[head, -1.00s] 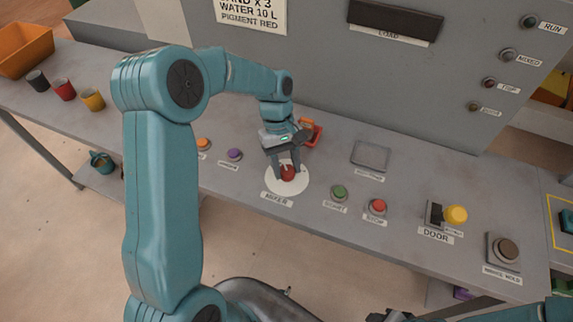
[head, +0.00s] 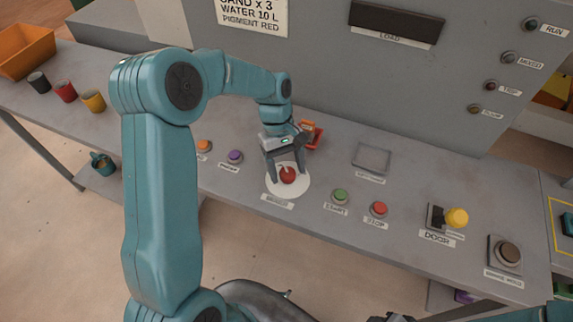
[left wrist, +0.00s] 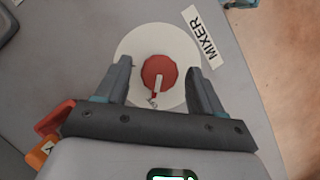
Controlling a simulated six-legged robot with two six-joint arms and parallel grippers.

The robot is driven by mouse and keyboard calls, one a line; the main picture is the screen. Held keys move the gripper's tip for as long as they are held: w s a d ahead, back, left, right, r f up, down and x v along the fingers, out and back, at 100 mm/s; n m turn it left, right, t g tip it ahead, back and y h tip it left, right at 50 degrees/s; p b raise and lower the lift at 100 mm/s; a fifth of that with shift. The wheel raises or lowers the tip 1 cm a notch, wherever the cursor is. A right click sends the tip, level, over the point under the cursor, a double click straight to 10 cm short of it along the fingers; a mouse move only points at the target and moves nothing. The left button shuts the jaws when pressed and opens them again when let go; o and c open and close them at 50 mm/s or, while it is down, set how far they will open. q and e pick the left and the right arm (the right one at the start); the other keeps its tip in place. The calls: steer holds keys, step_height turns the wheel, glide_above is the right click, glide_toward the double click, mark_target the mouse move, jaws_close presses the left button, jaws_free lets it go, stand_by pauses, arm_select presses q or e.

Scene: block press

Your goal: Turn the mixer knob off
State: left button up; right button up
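The mixer knob (head: 287,175) is a red dial on a round white plate (head: 301,188) on the grey console. In the left wrist view the red knob (left wrist: 160,74) carries a pale pointer bar, beside the MIXER label (left wrist: 203,35). My left gripper (head: 287,172) is directly over the knob. In the left wrist view its two fingers (left wrist: 160,82) are apart, one on each side of the knob, with a gap on both sides. My right gripper cannot be made out; only dark parts show at the bottom edge of the head view.
Green START (head: 340,195) and red STOP (head: 379,208) buttons sit right of the knob. Purple (head: 235,156) and orange (head: 204,146) buttons sit left. A red and orange object (head: 312,136) stands behind the gripper. A yellow door lever (head: 456,217) is further right.

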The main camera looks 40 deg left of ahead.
arm_select(q)
steer(key=v, duration=1.6)
steer(key=shift+r, duration=0.2)
steer(key=shift+s, duration=0.1)
